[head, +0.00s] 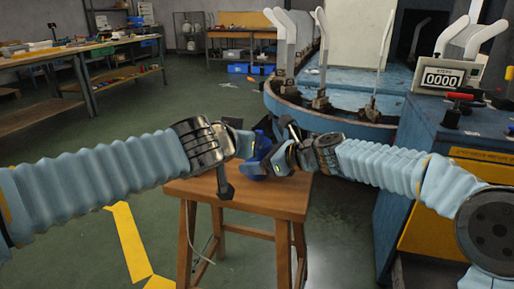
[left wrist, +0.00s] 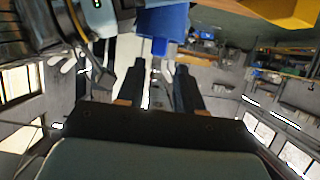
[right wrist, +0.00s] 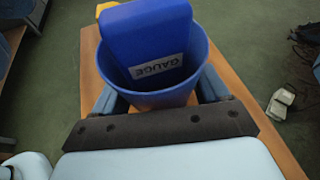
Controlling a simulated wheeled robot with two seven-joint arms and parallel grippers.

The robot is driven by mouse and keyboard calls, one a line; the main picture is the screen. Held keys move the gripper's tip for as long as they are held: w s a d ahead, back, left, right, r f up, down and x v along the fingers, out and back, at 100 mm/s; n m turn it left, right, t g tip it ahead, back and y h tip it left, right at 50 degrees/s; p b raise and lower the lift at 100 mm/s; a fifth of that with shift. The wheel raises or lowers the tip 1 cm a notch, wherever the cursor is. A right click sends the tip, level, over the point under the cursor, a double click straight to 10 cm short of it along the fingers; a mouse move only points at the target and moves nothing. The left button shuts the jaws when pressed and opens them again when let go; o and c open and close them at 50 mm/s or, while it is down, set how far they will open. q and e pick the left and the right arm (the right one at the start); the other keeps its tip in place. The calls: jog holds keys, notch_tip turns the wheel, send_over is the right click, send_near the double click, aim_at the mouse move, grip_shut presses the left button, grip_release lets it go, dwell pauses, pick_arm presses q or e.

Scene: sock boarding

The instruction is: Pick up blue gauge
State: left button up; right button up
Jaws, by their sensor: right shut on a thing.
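The blue gauge (head: 259,155) is between my two grippers, over the wooden stool. In the right wrist view it shows as a round blue cup with a flat blue slab (right wrist: 147,30) standing in it and a white "GAUGE" label. I cannot tell whether cup and slab are one piece. My right gripper (head: 279,158) is shut on it, with a finger on each side of the cup (right wrist: 158,98). My left gripper (left wrist: 158,68) is open, its fingers apart; the gauge (left wrist: 163,22) shows beyond their tips in the left wrist view. Contact there is unclear.
The wooden stool (head: 265,197) stands below both grippers. A round blue machine (head: 330,120) with upright white sock forms (head: 323,45) is behind to the right. A blue console with a counter (head: 446,79) reading 0000 stands at right. Workbenches are at the left; green floor lies open between.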

pick_arm(q)
jog(key=x, duration=0.7)
jog(key=shift+d+r, duration=0.1)
grip_shut()
notch_tip(320, 180, up, 18)
dwell(0.4)
pick_arm(e)
jog(key=o, duration=1)
jog(key=shift+o, duration=0.2)
